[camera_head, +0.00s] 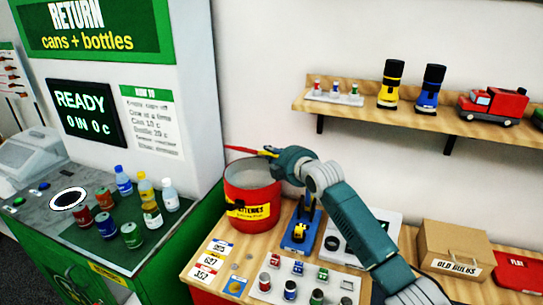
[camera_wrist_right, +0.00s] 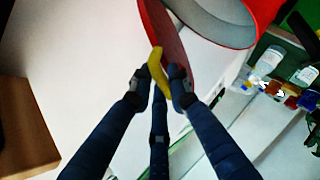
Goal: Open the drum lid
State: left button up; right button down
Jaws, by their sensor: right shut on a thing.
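The red drum (camera_head: 250,224) with a yellow batteries label stands at the left end of the wooden table. Its mouth is open and the grey inside shows; it also shows in the right wrist view (camera_wrist_right: 268,14). The red lid (camera_head: 240,149) is raised clear of the mouth, seen nearly edge-on above the far rim; its face shows in the right wrist view (camera_wrist_right: 150,20). My right gripper (camera_head: 275,154) is shut on the lid's yellow handle (camera_wrist_right: 157,72), with fingers on both sides of it. Whether a hinge joins lid and drum is hidden. My left gripper is out of view.
The return machine (camera_head: 185,80) with several cans and bottles stands close left of the drum. A tray (camera_head: 262,291) of small batteries, a blue tool (camera_head: 299,232) and an old bulbs box (camera_head: 452,246) are on the table. A wall shelf (camera_head: 420,118) hangs above right.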

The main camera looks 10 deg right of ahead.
jog(key=shift+r, duration=0.1)
jog(key=c, duration=1.7)
grip_release()
jog(key=v, duration=1.2)
